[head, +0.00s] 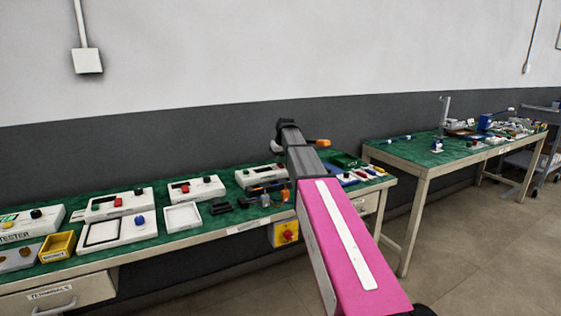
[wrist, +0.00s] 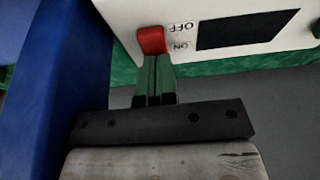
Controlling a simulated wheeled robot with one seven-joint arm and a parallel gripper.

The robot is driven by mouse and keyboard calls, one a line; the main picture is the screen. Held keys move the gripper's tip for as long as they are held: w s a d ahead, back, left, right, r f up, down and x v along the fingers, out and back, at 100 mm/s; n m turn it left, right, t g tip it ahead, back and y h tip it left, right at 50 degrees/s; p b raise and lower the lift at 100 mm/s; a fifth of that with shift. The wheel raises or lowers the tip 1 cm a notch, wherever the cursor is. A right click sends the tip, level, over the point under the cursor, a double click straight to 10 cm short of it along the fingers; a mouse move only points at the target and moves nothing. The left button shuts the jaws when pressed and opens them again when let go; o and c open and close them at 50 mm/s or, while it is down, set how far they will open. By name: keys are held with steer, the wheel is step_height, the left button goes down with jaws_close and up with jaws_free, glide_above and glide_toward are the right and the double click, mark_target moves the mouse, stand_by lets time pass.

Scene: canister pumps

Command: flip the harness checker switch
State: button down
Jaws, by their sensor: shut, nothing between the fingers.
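In the wrist view, a white box with a black display (wrist: 248,31) carries a red switch (wrist: 151,40) beside upside-down OFF and ON labels. I cannot tell which way the switch is tilted. My gripper (wrist: 154,62) is shut and empty, its fingertips right at the lower edge of the red switch. I cannot tell whether they touch it. In the head view, my arm hides the gripper's fingers. A white box with a red part (head: 262,176) stands just left of my arm there; I cannot tell if it is the same box.
A blue surface (wrist: 38,75) rises close at the left of my gripper in the wrist view. Several other white boxes, a yellow bin (head: 57,246) and a white tray (head: 182,217) crowd the green-topped bench. A second table (head: 430,156) stands at the right, with bare floor between.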

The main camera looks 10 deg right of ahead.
steer(key=v, duration=0.3)
steer(key=w+v, duration=0.1)
steer(key=shift+s+a+r, duration=0.1)
steer(key=shift+a+r, duration=0.05)
steer(key=shift+r, duration=0.15)
steer(key=s+v, duration=0.2)
steer(key=v, duration=0.7)
steer(key=shift+d, duration=0.35)
steer(key=shift+s+f, duration=0.15)
